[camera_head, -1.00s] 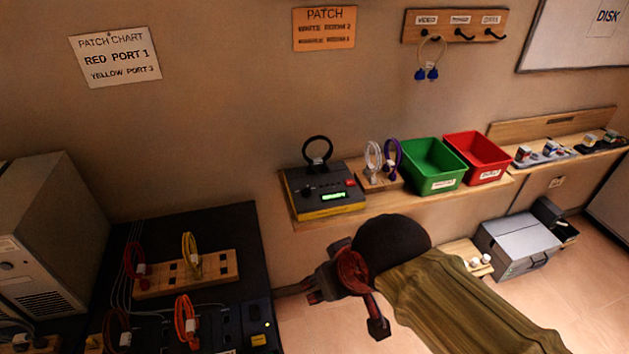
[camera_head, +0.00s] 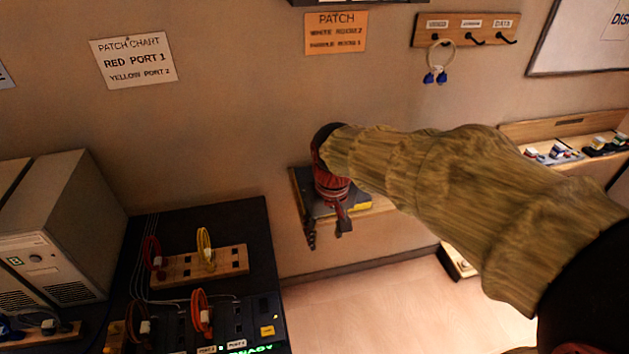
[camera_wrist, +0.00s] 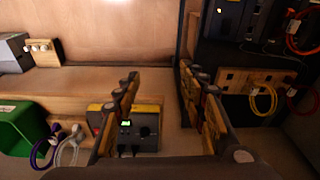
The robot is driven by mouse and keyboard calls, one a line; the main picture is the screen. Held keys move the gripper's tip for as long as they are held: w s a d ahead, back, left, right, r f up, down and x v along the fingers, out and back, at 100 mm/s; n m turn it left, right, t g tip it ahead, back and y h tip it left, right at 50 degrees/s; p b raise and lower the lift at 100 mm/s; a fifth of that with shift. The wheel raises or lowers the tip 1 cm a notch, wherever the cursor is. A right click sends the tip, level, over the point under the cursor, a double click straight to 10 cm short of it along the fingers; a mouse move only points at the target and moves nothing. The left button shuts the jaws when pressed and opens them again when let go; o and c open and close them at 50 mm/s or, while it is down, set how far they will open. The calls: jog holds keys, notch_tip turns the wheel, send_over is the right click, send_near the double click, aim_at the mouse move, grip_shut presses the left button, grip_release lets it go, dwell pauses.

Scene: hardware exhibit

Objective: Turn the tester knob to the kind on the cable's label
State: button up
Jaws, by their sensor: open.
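The tester is a dark box with a yellow front edge (camera_head: 362,207) on the wall shelf; in the head view my gripper and forearm cover most of it. In the wrist view the tester (camera_wrist: 124,142) shows a lit green display (camera_wrist: 126,123) and a dark round knob (camera_wrist: 145,131); I cannot read its setting. My gripper (camera_head: 327,234) hangs in front of the tester, fingers pointing down. In the wrist view my gripper (camera_wrist: 159,76) is open and empty, with the knob seen between its fingers, apart from them. No cable label is readable.
A purple cable (camera_wrist: 40,152) and a white cable (camera_wrist: 70,150) stand beside the tester, near a green bin (camera_wrist: 22,128). A patch panel (camera_head: 240,260) with red and yellow cables is at the left.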

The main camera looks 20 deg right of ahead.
jog(key=w+d+f+p, duration=0.1)
jog(key=w+d+f, duration=0.1)
jog(key=w, duration=0.5)
jog(key=w+d+f+m+g+p, duration=0.1)
jog(key=w+d+f+p, duration=0.1)
jog(key=w, duration=0.5)
jog(key=w+d+f+m+g+p, duration=0.1)
jog(key=w+d+f, duration=0.1)
jog(key=w+d, duration=0.2)
jog(key=shift+w+d+p, duration=0.15)
jog(key=shift+w+p, duration=0.15)
jog(key=shift+w, duration=1.6)
jog(key=shift+m+t, duration=0.3)
jog(key=w+r, duration=0.1)
jog(key=w, duration=0.1)
jog(key=w+d+r, duration=0.1)
jog(key=w+r, duration=0.1)
jog(key=shift+w, duration=0.1)
jog(key=shift+s+a, duration=0.1)
jog(key=shift+s, duration=0.2)
notch_tip(320, 180, down, 8)
jog(key=shift+r+b, duration=0.15)
jog(key=shift+b, duration=0.8)
jog(key=shift+c, duration=1.2)
jog(key=c, duration=0.7)
grip_shut()
